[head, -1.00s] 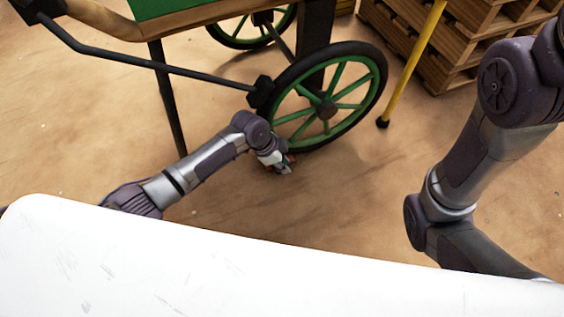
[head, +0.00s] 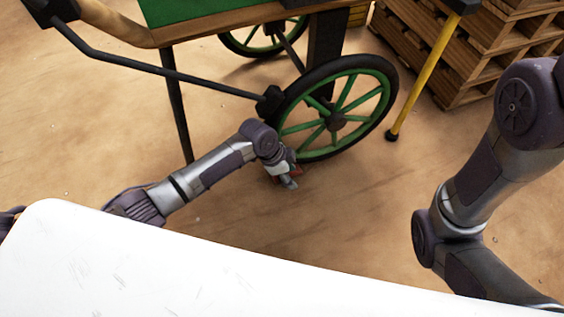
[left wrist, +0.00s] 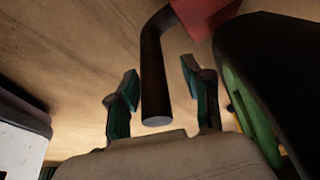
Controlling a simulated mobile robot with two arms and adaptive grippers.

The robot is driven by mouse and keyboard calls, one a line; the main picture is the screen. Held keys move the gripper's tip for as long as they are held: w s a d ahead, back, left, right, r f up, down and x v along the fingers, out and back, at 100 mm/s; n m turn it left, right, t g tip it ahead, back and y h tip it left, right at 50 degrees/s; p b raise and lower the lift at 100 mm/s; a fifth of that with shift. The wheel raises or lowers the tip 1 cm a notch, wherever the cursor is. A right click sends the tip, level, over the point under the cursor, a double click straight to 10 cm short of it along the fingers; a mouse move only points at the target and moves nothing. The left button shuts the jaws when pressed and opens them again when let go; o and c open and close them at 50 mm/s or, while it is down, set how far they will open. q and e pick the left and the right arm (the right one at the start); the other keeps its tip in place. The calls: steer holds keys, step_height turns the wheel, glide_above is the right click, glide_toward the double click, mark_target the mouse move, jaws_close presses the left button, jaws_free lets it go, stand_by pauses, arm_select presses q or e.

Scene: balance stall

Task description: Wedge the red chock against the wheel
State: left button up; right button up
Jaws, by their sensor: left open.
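The cart's wheel (head: 337,122) has green spokes and a black tyre and stands on the floor. My left gripper (head: 287,181) is low beside the tyre's near left side. The red chock shows only in small patches around it in the head view. In the left wrist view, the red chock (left wrist: 203,14) is at the top, with a dark bent handle (left wrist: 154,75) reaching down between the fingers. My left gripper (left wrist: 160,78) is open around this handle, with gaps on both sides. The tyre (left wrist: 255,60) is close to the chock; I cannot tell whether they touch. My right gripper is out of view.
The green-topped cart (head: 190,12) stands above, with a dark leg (head: 178,115) left of the wheel. A yellow pole (head: 423,80) and wooden pallets (head: 470,55) are to the right. A white surface (head: 150,265) fills the front. The floor right of the gripper is clear.

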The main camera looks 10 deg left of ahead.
arm_select(q)
steer(key=w+v, duration=0.1)
steer(key=v, duration=1)
steer(key=shift+s+a+r, duration=0.3)
steer(key=shift+r, duration=0.1)
